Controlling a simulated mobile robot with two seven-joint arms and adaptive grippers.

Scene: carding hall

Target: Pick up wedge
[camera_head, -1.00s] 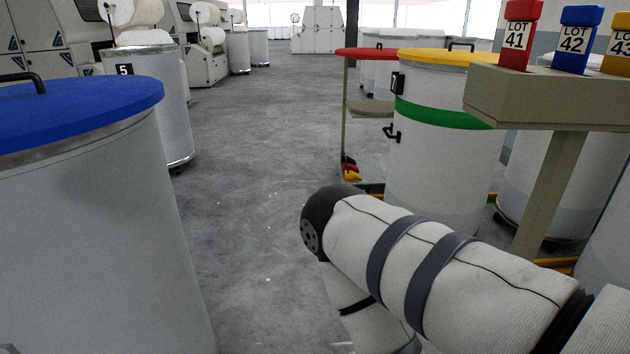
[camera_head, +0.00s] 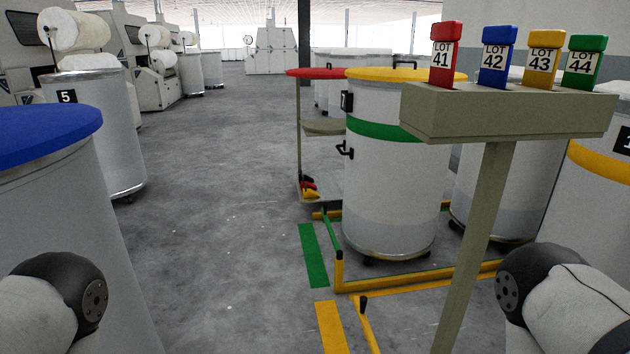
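Small yellow, red and dark pieces (camera_head: 309,189), which look like wedges, lie together low on the base of a stand with a red top (camera_head: 316,73). They are too small to make out clearly and partly overlap. No gripper is in view. Only rounded joints of my two arms show, at the lower left and lower right corners, well apart from the pieces.
A white can with a yellow lid and green band (camera_head: 393,162) stands behind yellow floor rails (camera_head: 420,282). A post-mounted shelf (camera_head: 505,113) holds coloured lot tags. A blue-lidded can (camera_head: 60,190) is close on the left. Grey floor (camera_head: 215,220) is clear between.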

